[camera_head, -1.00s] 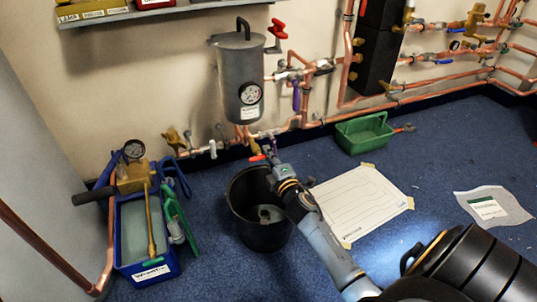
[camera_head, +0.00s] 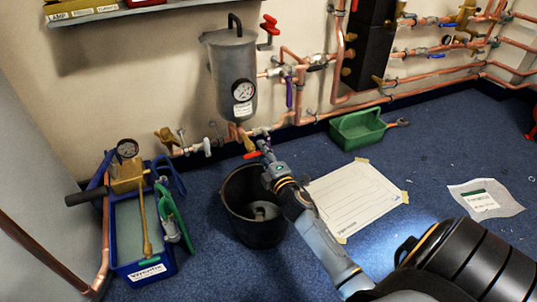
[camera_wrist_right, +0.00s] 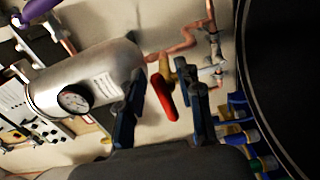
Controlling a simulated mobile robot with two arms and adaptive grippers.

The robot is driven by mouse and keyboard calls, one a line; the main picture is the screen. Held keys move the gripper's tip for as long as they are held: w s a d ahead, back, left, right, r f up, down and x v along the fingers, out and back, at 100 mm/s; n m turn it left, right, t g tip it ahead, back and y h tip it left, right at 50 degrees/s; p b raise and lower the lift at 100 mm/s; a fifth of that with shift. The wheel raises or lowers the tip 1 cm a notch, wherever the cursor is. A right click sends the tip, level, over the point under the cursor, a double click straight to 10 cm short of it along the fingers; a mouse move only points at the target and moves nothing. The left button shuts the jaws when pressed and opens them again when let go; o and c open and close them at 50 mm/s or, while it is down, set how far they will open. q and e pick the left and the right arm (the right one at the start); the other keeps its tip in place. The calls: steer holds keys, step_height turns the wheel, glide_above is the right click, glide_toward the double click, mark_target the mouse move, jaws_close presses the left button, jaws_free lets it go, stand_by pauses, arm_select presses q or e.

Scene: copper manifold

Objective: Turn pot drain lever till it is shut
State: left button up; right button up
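The pot (camera_head: 232,80) is a grey upright cylinder with a round gauge and a white label, mounted on the wall. It also shows in the right wrist view (camera_wrist_right: 95,72), lying sideways in the picture. The red drain lever (camera_head: 251,156) is below the pot, on a brass valve. In the right wrist view the red lever (camera_wrist_right: 163,97) shows between my two fingers. My right gripper (camera_head: 263,147) is beside the lever. In the wrist view the gripper (camera_wrist_right: 163,110) is open, with gaps on both sides of the lever. My left gripper is not in view.
A black bucket (camera_head: 240,212) stands on the blue floor under the valve. A blue tub (camera_head: 115,235) with a pump and gauge is at left. A taped paper sheet (camera_head: 352,198) and a green tray (camera_head: 357,124) lie at right. Copper pipes (camera_head: 395,97) run along the wall.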

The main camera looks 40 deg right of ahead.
steer(key=v, duration=1.1)
steer(key=shift+s, duration=0.3)
steer(key=shift+a, duration=0.15)
